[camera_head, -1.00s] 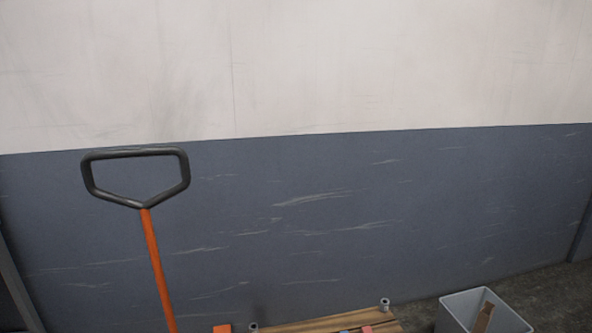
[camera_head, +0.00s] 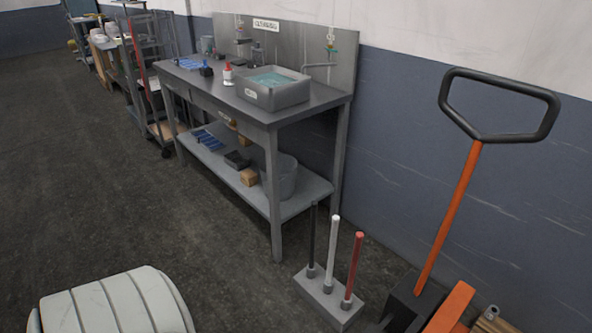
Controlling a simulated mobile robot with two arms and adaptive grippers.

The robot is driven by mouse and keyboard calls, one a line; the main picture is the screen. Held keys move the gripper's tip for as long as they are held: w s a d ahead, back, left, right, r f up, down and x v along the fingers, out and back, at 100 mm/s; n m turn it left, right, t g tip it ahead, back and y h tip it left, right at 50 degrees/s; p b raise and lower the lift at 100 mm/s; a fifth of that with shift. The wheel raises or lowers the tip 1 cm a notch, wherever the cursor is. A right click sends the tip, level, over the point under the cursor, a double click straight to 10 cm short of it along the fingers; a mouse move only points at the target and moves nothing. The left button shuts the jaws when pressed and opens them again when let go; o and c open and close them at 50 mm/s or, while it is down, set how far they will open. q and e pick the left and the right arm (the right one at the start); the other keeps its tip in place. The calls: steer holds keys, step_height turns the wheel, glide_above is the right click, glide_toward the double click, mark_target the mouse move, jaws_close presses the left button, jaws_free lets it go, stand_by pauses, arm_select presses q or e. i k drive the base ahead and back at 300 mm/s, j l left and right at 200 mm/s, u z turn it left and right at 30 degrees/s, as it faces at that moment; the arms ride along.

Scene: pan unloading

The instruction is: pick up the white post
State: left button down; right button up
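The white post (camera_head: 332,252) stands upright in a grey block (camera_head: 318,300) on the floor, in the lower middle of the head view. It is the middle one of three posts, between a black post (camera_head: 313,238) on its left and a red post (camera_head: 354,268) on its right. Neither of my grippers shows in the view.
A metal workbench (camera_head: 270,118) with a grey basin (camera_head: 272,92) stands behind the posts. A pallet jack with an orange handle (camera_head: 447,215) is close on their right. A pale rounded, ribbed object (camera_head: 115,305) fills the lower left. Dark floor is clear at left.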

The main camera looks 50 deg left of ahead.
mark_target(328, 281)
steer(key=u, duration=1.2)
steer(key=z, duration=2.1)
steer(key=u, duration=2.1)
steer(key=i+j+z, duration=0.1)
steer(key=i+j, duration=0.15)
steer(key=i+j+z, duration=0.1)
steer(key=i+j, duration=0.15)
steer(key=j, duration=0.2)
steer(key=i+j+z, duration=0.1)
steer(key=j, duration=0.25)
steer(key=i+j+z, duration=0.1)
steer(key=i+j, duration=0.2)
steer(key=i+j+z, duration=0.1)
steer(key=j, duration=0.4)
steer(key=i+j+z, duration=0.1)
steer(key=i+j, duration=0.2)
steer(key=j, duration=0.15)
